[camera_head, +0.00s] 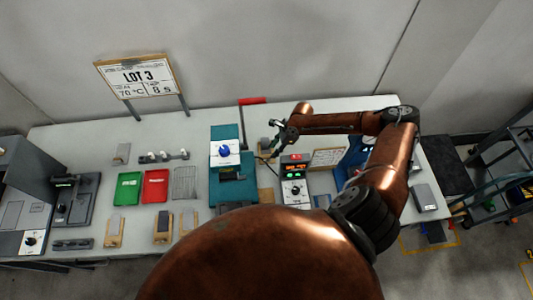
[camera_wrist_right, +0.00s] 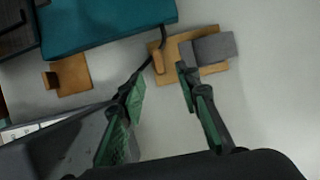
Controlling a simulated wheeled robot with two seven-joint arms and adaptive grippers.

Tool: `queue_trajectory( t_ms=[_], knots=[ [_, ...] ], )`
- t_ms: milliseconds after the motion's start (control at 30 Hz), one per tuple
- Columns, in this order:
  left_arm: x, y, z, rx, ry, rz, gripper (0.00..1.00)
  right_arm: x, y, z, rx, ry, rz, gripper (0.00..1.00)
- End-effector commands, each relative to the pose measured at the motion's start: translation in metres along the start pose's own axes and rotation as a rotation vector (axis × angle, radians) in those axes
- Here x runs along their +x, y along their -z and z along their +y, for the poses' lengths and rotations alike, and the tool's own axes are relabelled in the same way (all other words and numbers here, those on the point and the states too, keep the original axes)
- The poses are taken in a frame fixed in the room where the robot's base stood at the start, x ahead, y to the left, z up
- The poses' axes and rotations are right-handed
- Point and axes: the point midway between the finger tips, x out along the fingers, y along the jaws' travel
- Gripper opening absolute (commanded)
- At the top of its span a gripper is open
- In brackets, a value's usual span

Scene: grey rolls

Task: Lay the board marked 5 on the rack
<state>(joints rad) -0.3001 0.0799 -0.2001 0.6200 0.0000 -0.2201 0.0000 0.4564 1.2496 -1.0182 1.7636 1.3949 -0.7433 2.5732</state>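I cannot read a 5 on any board. A grey flat piece (camera_wrist_right: 214,48) lies on a wooden base (camera_wrist_right: 177,47) in the right wrist view. In the head view a wire rack (camera_head: 185,183) lies on the table, right of the red tray; nothing shows on it. My right gripper (camera_head: 270,148) reaches over the back of the table beside the teal machine. In its wrist view the right gripper (camera_wrist_right: 161,80) is open and empty, with its green-padded fingers apart and the wooden base beyond the tips. My left gripper is not in view.
A teal machine (camera_head: 233,188) stands mid-table, with a control box (camera_head: 294,190) showing red digits to its right. A green tray (camera_head: 127,189) and a red tray (camera_head: 155,187) lie left of the rack. Wooden stands (camera_head: 163,227) line the front edge.

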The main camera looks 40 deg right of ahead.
Motion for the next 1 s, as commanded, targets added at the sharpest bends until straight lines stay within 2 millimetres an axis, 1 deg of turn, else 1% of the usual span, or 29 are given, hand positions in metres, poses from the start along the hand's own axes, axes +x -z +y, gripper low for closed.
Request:
queue_trajectory(
  t_ms=[33,267,400,500,600,800,1000],
  knots=[
    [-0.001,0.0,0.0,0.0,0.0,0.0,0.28,0.007,-0.001,0.001,-0.001,-0.002,-0.001,0.3],
    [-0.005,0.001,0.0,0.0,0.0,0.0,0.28,0.031,-0.001,0.001,-0.004,-0.002,0.0,0.3],
    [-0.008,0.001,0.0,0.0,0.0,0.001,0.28,0.053,-0.001,0.002,-0.004,-0.001,0.0,0.3],
    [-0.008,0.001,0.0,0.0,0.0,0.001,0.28,0.064,0.0,0.002,-0.004,-0.001,0.0,0.3],
    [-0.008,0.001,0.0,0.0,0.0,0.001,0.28,0.068,0.001,0.001,-0.004,0.0,0.0,0.3],
    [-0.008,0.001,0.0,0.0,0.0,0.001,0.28,0.068,0.001,0.002,-0.004,0.0,0.001,0.3],
    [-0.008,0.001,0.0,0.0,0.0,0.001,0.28,0.068,0.001,0.002,-0.004,0.0,0.001,0.17]
  ],
)
